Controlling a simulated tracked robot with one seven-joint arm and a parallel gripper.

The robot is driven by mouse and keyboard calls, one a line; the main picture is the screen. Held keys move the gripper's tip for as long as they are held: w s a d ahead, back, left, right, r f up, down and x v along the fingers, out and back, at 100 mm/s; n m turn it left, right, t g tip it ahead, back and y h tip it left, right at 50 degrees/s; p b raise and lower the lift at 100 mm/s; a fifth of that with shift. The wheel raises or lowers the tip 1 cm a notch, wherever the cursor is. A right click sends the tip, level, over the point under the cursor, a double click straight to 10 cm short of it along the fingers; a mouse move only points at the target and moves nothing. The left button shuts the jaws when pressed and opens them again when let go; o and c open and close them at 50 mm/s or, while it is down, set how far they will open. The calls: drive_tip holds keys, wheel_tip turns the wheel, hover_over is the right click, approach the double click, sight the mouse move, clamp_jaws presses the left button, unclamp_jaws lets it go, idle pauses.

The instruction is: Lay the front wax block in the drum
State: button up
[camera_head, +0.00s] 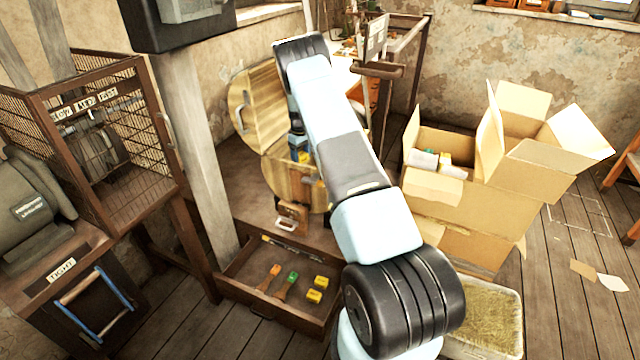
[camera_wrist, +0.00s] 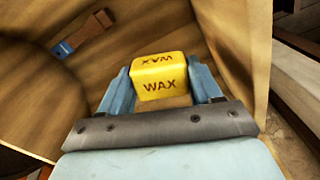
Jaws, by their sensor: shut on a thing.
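A yellow block marked WAX (camera_wrist: 160,77) sits between the two blue fingers of my gripper (camera_wrist: 163,88) in the wrist view. My gripper is shut on it. Wooden walls of the drum (camera_wrist: 235,40) surround the block and fingers on several sides in that view. In the head view the drum (camera_head: 280,176) stands behind the drawer with its round lid (camera_head: 262,110) swung open. My gripper (camera_head: 302,155) is at the drum's opening, partly hidden by my arm. Whether the block touches the drum floor I cannot tell.
The open drawer (camera_head: 240,277) holds two yellow blocks (camera_head: 317,289), an orange-handled brush (camera_head: 269,276) and a green-handled one (camera_head: 288,284). A brown piece with a blue part (camera_wrist: 78,36) shows in the drum. A post (camera_head: 190,150) stands left; cardboard boxes (camera_head: 470,205) stand right.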

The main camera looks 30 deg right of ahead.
drive_tip(key=shift+s+d+f+n, duration=0.55)
drive_tip(key=shift+f, duration=2.1)
drive_tip(key=shift+s+d+f+n, duration=0.55)
drive_tip(key=shift+s+f+n, duration=0.05)
drive_tip(key=shift+f, duration=2)
drive_tip(key=shift+s+d+f+n, duration=0.55)
drive_tip(key=shift+f, duration=2.1)
drive_tip(key=o, duration=1.1)
drive_tip(key=shift+c, duration=0.2)
drive_tip(key=shift+r, duration=0.1)
wheel_tip(320, 180, up, 7)
drive_tip(key=shift+r, duration=0.15)
